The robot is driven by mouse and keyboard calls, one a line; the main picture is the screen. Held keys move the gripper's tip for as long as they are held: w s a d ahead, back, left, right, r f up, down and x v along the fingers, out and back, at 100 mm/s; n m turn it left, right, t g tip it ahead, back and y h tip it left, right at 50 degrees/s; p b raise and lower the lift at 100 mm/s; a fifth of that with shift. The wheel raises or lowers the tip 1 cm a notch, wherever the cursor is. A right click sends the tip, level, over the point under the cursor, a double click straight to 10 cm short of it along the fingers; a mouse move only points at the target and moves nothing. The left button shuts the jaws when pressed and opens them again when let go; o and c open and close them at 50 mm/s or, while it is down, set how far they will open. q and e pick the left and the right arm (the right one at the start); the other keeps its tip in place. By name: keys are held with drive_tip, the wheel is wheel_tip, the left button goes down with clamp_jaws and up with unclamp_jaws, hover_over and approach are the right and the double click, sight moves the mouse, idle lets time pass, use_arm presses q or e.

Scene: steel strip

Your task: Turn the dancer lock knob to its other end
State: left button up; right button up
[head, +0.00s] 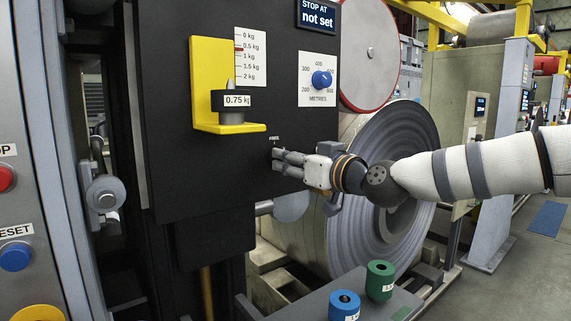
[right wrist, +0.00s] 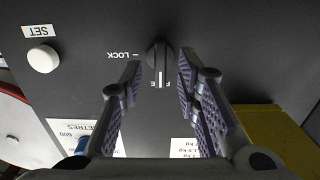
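The dancer lock knob (right wrist: 157,57) is a small dark knob on the black panel (right wrist: 228,52), seen in the right wrist view. Its white mark lies towards the partly hidden FREE label, while the LOCK label (right wrist: 124,54) is off to its left in that view. My right gripper (head: 275,161) is at the panel below the FREE label (head: 273,138) in the head view, where its fingers hide the knob. In the right wrist view its fingers stand open on both sides of the knob, with gaps showing. My left gripper is not in view.
Above the gripper are a yellow bracket (head: 207,85) with a 0.75 kg weight (head: 232,101) and a blue metres dial (head: 321,80). A white SET button (right wrist: 43,59) is on the same panel. A big strip coil (head: 385,225) stands behind my right arm.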

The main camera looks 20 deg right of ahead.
drive_tip(key=shift+w+a+r, duration=0.1)
drive_tip(key=shift+w+a, duration=0.15)
drive_tip(key=shift+w, duration=0.35)
clamp_jaws()
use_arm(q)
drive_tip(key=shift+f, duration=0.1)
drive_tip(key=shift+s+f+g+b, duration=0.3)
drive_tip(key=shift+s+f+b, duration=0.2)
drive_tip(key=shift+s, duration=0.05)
use_arm(e)
drive_tip(key=shift+d+f+m, duration=0.15)
drive_tip(key=shift+m, duration=4.25)
drive_tip(key=shift+d+f+m, duration=0.1)
drive_tip(key=shift+f+m, duration=0.05)
drive_tip(key=shift+m, duration=4.55)
unclamp_jaws()
